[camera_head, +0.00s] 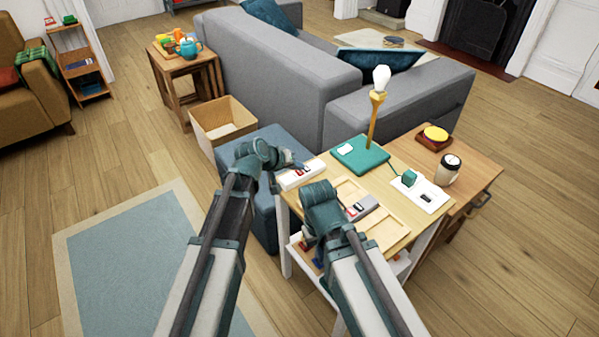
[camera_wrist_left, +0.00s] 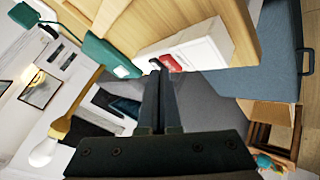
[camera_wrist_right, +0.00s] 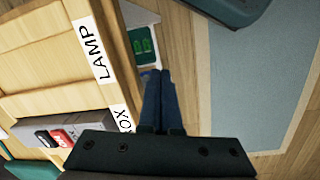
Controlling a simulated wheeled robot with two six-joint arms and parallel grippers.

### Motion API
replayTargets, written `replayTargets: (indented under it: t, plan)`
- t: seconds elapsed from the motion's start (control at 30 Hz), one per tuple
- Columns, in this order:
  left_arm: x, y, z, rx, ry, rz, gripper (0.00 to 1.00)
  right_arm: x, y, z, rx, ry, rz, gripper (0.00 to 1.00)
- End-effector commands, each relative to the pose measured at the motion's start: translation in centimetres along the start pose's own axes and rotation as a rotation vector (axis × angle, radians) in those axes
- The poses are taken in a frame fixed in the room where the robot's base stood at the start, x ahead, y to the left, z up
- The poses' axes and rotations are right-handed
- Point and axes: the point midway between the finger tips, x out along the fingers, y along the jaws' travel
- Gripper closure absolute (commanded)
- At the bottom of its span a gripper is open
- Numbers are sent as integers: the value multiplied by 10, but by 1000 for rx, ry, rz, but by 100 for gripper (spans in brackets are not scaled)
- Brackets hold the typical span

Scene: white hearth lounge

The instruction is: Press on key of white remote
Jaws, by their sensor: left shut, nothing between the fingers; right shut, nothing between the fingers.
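The white remote (camera_head: 303,175) lies at the left edge of the small wooden side table (camera_head: 398,222). It has a red key and a dark key. My left gripper (camera_head: 298,163) is shut and empty, its tips at the white remote's far side in the head view. In the left wrist view the tips (camera_wrist_left: 163,68) overlap the remote (camera_wrist_left: 205,48) close to its red key; I cannot tell whether they touch. A grey remote (camera_head: 366,207) lies in a tray compartment. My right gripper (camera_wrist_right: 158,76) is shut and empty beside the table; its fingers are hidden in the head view.
A lamp with a bare bulb (camera_head: 381,78) and teal base (camera_head: 359,153) stands on the table. A white socket strip (camera_head: 421,190) and a cup (camera_head: 448,170) are to the right. Labels LAMP (camera_wrist_right: 91,50) and BOX (camera_wrist_right: 123,121) show. An open carton (camera_head: 222,121) stands left.

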Motion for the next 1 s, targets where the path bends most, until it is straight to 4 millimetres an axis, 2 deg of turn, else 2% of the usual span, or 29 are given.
replayTargets:
  t: [1.0]
  plan:
    - [4,-3,3,0,0,0,100,6,-1,0,0,0,0,100]
